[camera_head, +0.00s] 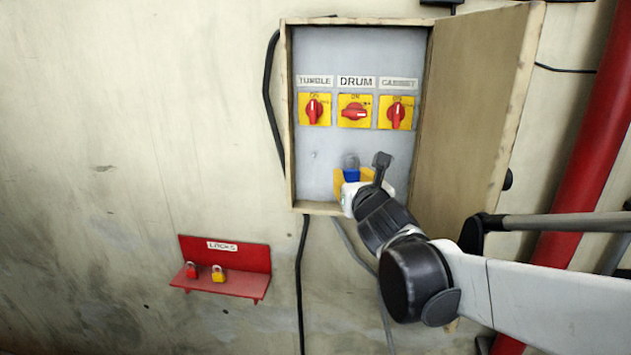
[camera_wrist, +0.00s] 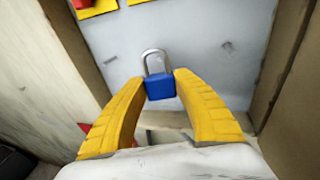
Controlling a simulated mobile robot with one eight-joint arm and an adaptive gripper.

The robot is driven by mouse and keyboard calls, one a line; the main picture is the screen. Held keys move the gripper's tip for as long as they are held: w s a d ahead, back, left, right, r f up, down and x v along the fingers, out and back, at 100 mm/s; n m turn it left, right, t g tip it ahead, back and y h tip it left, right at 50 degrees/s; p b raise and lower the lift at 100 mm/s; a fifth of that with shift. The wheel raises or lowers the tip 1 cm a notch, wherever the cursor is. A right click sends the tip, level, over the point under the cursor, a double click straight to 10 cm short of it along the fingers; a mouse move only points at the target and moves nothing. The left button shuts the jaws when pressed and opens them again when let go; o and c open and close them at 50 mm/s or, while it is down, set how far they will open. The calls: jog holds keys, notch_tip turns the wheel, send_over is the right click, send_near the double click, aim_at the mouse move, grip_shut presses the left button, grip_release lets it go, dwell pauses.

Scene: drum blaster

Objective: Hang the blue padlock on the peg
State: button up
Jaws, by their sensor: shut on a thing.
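The blue padlock (camera_head: 351,173) is held upright in front of the grey panel inside the open box, with its shackle up. In the wrist view the padlock (camera_wrist: 160,86) sits between the yellow fingertips of my gripper (camera_wrist: 160,76), which is shut on its body; the gripper also shows in the head view (camera_head: 352,178). A small peg-like mark (camera_head: 314,155) shows on the panel, left of the padlock. The wrist view shows similar small marks at left (camera_wrist: 110,59) and right (camera_wrist: 228,46). The shackle appears apart from both marks.
Three red switches on yellow plates, including the middle switch (camera_head: 355,112), sit above the padlock. The box door (camera_head: 475,105) stands open at right. A red shelf (camera_head: 246,258) below left holds a red padlock (camera_head: 191,270) and a yellow padlock (camera_head: 218,274).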

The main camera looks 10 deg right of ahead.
jog(key=shift+w+d+f, duration=0.1)
jog(key=shift+w+d, duration=0.05)
jog(key=shift+w, duration=0.3)
jog(key=shift+w+d+f, duration=0.1)
jog(key=shift+w+d, duration=0.05)
jog(key=shift+w, duration=0.25)
jog(key=shift+w+d+f+b, duration=0.15)
jog(key=shift+w+f+b, duration=0.05)
jog(key=shift+w+b, duration=0.45)
jog(key=o, duration=1)
jog(key=shift+o, duration=0.2)
jog(key=shift+s, duration=0.15)
